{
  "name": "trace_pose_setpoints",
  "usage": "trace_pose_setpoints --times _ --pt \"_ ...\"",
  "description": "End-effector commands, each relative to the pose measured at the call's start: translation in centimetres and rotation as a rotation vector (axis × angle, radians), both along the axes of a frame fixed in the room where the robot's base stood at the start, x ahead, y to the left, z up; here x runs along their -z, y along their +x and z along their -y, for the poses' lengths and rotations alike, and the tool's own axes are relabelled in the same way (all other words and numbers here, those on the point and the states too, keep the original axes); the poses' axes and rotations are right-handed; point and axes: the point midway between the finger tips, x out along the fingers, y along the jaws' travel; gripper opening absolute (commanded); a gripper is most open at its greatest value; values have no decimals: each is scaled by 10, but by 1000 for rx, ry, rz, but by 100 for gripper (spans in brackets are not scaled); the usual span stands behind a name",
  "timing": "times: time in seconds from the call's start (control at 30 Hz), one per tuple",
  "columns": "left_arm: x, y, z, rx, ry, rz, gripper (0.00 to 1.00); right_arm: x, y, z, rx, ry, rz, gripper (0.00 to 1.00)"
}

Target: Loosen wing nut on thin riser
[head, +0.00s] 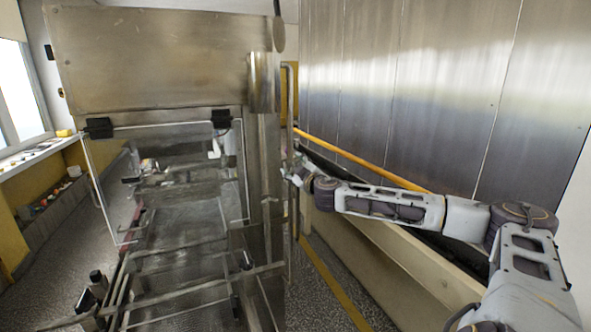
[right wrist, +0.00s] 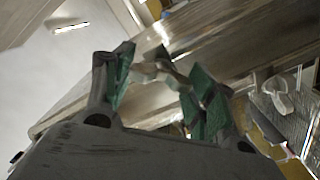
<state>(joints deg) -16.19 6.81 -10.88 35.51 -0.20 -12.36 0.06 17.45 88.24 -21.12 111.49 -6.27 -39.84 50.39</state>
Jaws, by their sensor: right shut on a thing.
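My right gripper (head: 291,168) is at the end of the arm reaching in from the right, beside the thin riser (head: 291,90) at the machine's right edge. In the right wrist view, the green-padded fingers of the gripper (right wrist: 160,84) are shut on the wing nut (right wrist: 152,71), a small pale metal piece with wings lying between the pads. In the head view the wing nut is too small and covered by the gripper to make out. My left gripper is not in view.
The steel enrober machine (head: 160,55) with its open frame fills the left and middle. A tall steel panel wall (head: 430,90) stands at right, with a yellow rail (head: 360,160) along it. A narrow floor strip with a yellow line (head: 335,283) runs between them.

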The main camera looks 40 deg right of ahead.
Motion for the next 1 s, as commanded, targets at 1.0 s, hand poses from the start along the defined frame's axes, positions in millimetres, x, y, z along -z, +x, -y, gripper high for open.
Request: trace_pose_setpoints --times 1.0 --pt "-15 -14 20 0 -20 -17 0 3 1 -2 -2 -699 -222 33"
